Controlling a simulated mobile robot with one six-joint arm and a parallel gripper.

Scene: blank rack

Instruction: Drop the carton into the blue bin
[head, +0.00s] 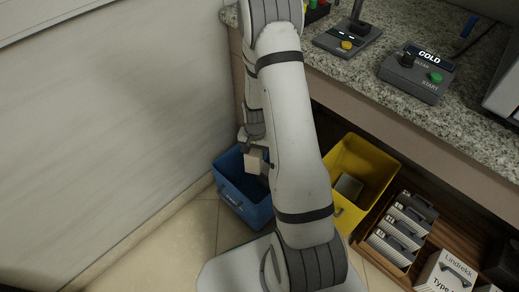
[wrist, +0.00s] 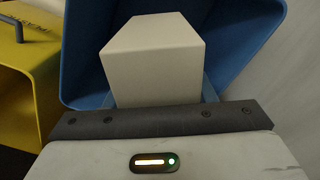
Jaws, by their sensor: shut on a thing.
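A pale cream carton (head: 254,162) is held in my gripper (head: 256,150) over the blue bin (head: 232,198). In the wrist view the carton (wrist: 154,60) fills the upper middle, in front of the gripper's dark edge, with the blue bin (wrist: 82,78) behind and around it. My gripper is shut on the carton; its fingertips are mostly hidden by the carton in the wrist view. The bin stands on the floor by the wall, left of my arm, and my arm hides part of its right side.
A yellow bin (head: 378,153) with a grey item (head: 348,187) inside stands right of my arm, under the granite counter (head: 330,70). A wooden tray (head: 432,240) of labelled boxes is farther right. The wall (head: 120,120) is close on the left. Control boxes (head: 418,78) sit on the counter.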

